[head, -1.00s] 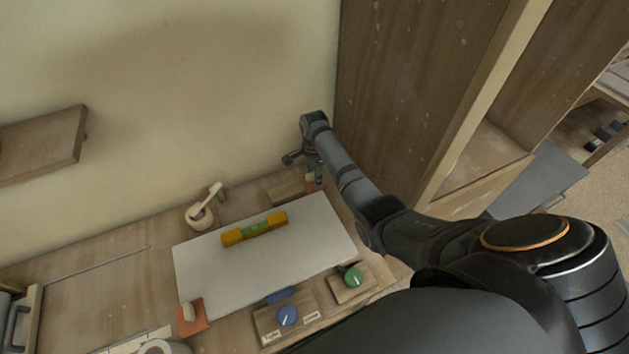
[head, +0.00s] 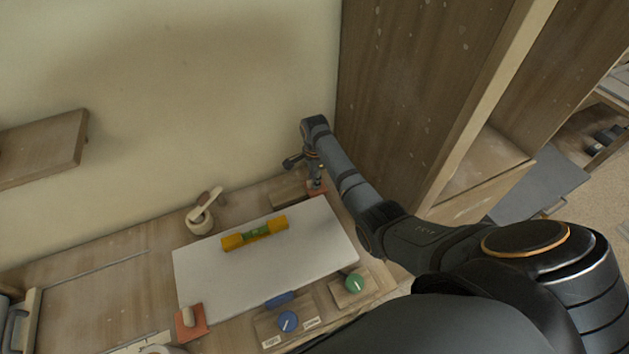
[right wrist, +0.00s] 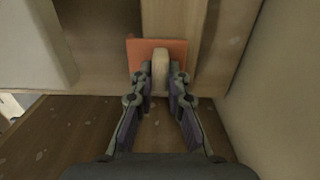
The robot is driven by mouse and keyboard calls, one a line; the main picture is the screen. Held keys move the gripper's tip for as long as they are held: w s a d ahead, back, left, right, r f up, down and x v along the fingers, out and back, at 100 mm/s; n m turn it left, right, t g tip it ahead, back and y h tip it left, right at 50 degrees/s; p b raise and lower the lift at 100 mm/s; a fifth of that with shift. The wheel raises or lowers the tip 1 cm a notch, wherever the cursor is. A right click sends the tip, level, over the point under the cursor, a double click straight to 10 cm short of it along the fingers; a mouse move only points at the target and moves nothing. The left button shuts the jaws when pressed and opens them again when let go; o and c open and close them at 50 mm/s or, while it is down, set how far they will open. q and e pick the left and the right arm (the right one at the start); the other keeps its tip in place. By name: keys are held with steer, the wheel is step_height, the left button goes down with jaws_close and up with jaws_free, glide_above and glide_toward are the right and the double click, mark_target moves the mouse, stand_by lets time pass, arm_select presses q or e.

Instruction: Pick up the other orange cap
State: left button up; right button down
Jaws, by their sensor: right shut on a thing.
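One orange cap (head: 316,187), a square plate with a pale raised grip, is at the far right corner of the white board. In the right wrist view its orange plate (right wrist: 179,47) shows beyond my fingertips. My right gripper (head: 315,178) is shut on the pale grip (right wrist: 159,70) of this cap, one finger on each side. I cannot tell whether the cap touches the surface under it. A second orange cap (head: 190,322) with a pale grip is at the near left corner of the board. My left gripper is not in view.
The white board (head: 205,270) carries a yellow level (head: 236,241). A mortar with pestle (head: 200,222) stands behind it. A blue knob (head: 288,321) and a green knob (head: 353,284) are in front. A wall and a tall wooden cabinet (head: 400,90) are close to my right arm.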

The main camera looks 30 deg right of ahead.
step_height(320, 180, up, 2)
steer(key=shift+d+r, duration=0.1)
steer(key=shift+r, duration=0.1)
steer(key=s+a+r+p, duration=0.5)
steer(key=s+a+r, duration=0.2)
steer(key=s+r, duration=0.3)
steer(key=shift+s+p, duration=0.4)
steer(key=shift+s, duration=0.55)
